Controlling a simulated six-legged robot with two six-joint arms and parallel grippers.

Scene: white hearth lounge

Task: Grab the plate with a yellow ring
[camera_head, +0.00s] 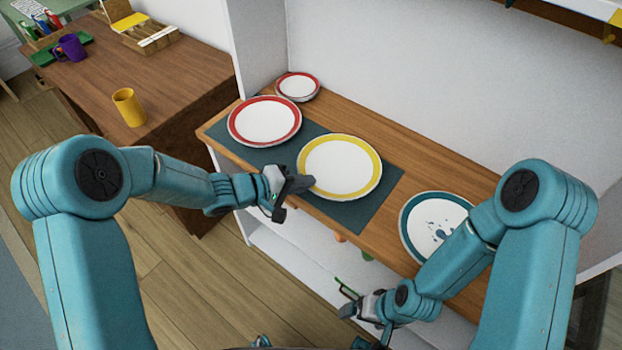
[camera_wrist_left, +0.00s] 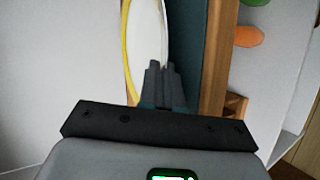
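The plate with a yellow ring (camera_head: 340,167) is white and lies face up on a dark teal mat (camera_head: 368,209) on the wooden shelf top. My left gripper (camera_head: 304,184) is at its left front edge. In the left wrist view, the two dark fingers (camera_wrist_left: 160,82) are close together at the rim of the yellow-ringed plate (camera_wrist_left: 146,35), one on each side, so the gripper looks shut on it. The plate's contact edge is partly hidden by the fingers. My right gripper (camera_head: 350,302) is low, in front of the shelf, away from the plates; its fingers are too small to judge.
A red-ringed plate (camera_head: 264,121) is close on the left, with a smaller red-ringed one (camera_head: 298,86) behind. A teal-rimmed plate (camera_head: 436,226) lies right, near my right arm. The wall is behind. A desk (camera_head: 160,80) at left holds a yellow mug (camera_head: 129,107) and purple mug (camera_head: 72,46).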

